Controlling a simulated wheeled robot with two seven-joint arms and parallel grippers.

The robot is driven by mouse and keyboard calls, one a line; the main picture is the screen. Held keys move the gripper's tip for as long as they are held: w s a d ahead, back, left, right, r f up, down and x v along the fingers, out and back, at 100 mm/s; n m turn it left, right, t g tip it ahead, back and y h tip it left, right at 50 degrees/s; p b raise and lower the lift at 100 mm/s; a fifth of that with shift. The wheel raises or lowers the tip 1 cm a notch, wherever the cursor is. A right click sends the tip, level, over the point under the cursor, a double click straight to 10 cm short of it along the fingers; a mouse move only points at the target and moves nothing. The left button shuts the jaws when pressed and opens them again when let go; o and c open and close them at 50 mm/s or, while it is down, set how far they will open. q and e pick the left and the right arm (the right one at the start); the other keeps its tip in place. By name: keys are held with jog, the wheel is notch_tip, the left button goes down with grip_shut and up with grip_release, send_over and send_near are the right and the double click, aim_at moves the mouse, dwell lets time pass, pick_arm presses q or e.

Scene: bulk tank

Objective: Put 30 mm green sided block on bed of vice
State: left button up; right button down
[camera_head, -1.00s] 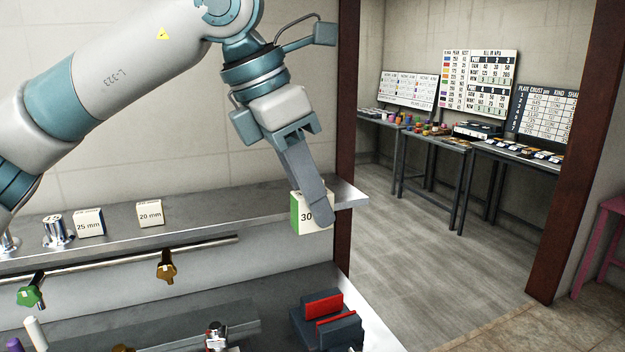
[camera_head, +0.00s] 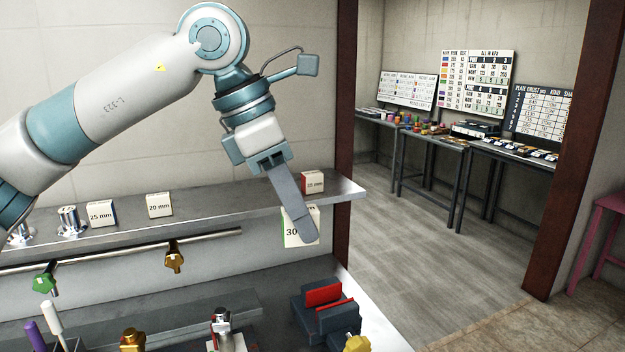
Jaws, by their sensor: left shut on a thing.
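The 30 mm block (camera_head: 291,232) is cream with a green side and "30" on its face. My left gripper (camera_head: 300,222) is shut on it, with a finger across the front hiding part of the block. The block hangs in front of the upper shelf's edge, above and a little left of the vice. The vice (camera_head: 325,312) is dark with red-faced jaws and stands on the lower bench at the right. The gap between its jaws shows only narrowly from here. My right gripper is not in view.
On the upper shelf (camera_head: 225,197) stand a 25 mm block (camera_head: 101,214), a 20 mm block (camera_head: 159,205) and a red-sided block (camera_head: 313,182). A rail with a green knob (camera_head: 45,279) and a brass knob (camera_head: 174,257) runs below. A yellow knob (camera_head: 357,343) is near the vice.

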pick_arm(q)
jog(key=a+f+m+g+y, duration=0.1)
jog(key=a+f+m, duration=0.5)
jog(key=f, duration=0.4)
jog(key=w+a+f+m+g+y, duration=0.1)
jog(key=a+f+m+g+y, duration=0.1)
jog(key=a+f+m, duration=0.4)
jog(key=w+a+f+m+g+y, duration=0.1)
jog(key=a+f+m, duration=0.5)
jog(key=f, duration=0.8)
jog(key=shift+w+a+f+m+g, duration=0.2)
jog(key=shift+a+m+g, duration=0.15)
jog(key=shift+m+g, duration=0.6)
jog(key=shift+s+m, duration=0.1)
jog(key=shift+m, duration=0.15)
